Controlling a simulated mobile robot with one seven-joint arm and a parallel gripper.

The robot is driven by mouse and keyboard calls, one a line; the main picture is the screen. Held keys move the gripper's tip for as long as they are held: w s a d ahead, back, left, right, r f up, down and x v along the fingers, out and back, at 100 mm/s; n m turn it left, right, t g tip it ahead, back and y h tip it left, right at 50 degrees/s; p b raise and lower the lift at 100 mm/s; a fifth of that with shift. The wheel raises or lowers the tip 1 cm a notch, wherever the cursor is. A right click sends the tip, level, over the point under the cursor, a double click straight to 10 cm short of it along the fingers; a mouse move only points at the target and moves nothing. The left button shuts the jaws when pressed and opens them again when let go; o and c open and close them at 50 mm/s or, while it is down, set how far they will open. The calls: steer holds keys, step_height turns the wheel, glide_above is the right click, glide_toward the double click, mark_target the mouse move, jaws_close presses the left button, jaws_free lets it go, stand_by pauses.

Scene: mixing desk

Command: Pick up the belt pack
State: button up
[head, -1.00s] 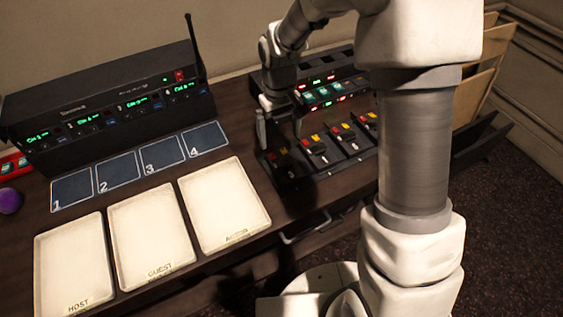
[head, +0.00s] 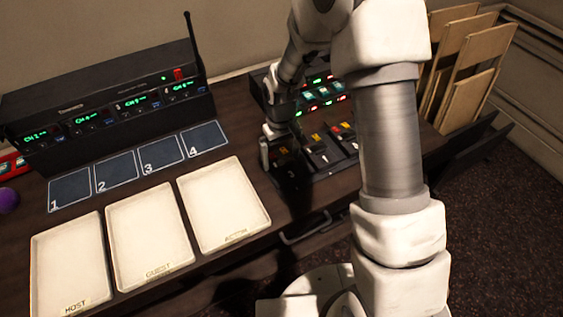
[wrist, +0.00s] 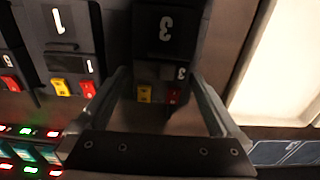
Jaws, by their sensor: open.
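A similar unit marked 1 (wrist: 75,62) is to the left. No thing is clearly marked as a belt pack, and I cannot tell whether these numbered units are loose packs or parts of the desk. My arm hides part of the desk in the head view.
A black receiver rack (head: 105,112) with an antenna stands at the back left. Four numbered blue pads (head: 160,155) and three cream trays (head: 150,235), labelled HOST, GUEST and another word, lie before it. A purple ball (head: 8,200) is at the left edge.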

steer(key=c, duration=1.3)
steer(key=shift+r, duration=0.1)
